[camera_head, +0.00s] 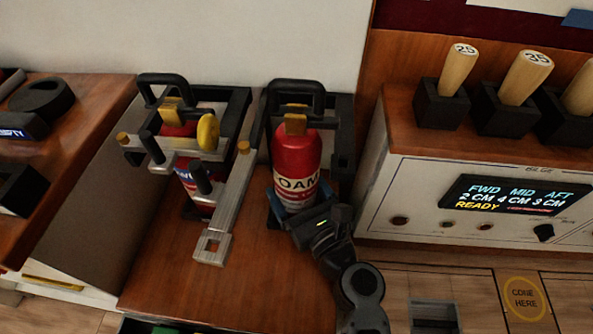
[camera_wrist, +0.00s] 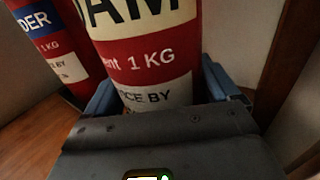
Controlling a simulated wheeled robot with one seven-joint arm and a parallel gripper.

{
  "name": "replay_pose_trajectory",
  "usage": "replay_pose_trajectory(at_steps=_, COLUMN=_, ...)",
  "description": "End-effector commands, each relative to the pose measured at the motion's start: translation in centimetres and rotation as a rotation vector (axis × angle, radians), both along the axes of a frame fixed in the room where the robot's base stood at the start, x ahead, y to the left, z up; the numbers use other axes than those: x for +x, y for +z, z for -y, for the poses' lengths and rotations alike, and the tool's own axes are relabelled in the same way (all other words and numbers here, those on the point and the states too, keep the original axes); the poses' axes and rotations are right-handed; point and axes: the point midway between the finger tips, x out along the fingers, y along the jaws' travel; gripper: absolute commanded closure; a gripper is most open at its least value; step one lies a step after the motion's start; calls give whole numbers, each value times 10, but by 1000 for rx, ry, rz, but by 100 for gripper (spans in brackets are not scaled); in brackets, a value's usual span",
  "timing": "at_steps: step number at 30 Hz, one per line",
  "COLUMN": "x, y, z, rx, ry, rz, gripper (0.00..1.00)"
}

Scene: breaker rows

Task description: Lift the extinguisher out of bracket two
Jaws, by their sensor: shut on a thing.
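A red foam extinguisher (camera_head: 297,158) with a cream label band stands upright in the black right-hand bracket (camera_head: 343,135). It also fills the middle of the wrist view (camera_wrist: 150,55), where its label reads "1 KG". My gripper (camera_head: 298,210) is shut around its lower body, with a blue finger on each side; the fingers also show in the wrist view (camera_wrist: 160,95). A second red extinguisher (camera_head: 190,181), labelled as powder, stands in the left bracket (camera_head: 240,105) behind a metal strap and latch parts. No bracket number is readable. The foam extinguisher's base is hidden by my gripper.
A grey metal strap (camera_head: 223,212) slants down at the left bracket's front. At right, a cabinet (camera_head: 420,185) carries a display and wooden-handled tools (camera_head: 458,70) in black blocks. A wall stands close behind the brackets. The wooden surface in front is clear.

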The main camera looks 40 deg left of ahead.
Motion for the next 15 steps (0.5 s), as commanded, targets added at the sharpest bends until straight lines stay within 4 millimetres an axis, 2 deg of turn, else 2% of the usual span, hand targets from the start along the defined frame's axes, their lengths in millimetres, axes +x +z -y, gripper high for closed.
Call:
replay_pose_trajectory(at_steps=2, x=0, y=0, z=0, rx=0, ry=0, rz=0, gripper=63)
replay_pose_trajectory(at_steps=12, x=0, y=0, z=0, rx=0, ry=0, rz=0, gripper=96)
replay_pose_trajectory(at_steps=15, x=1, y=5, z=-1, rx=6, ry=0, rz=5, gripper=97)
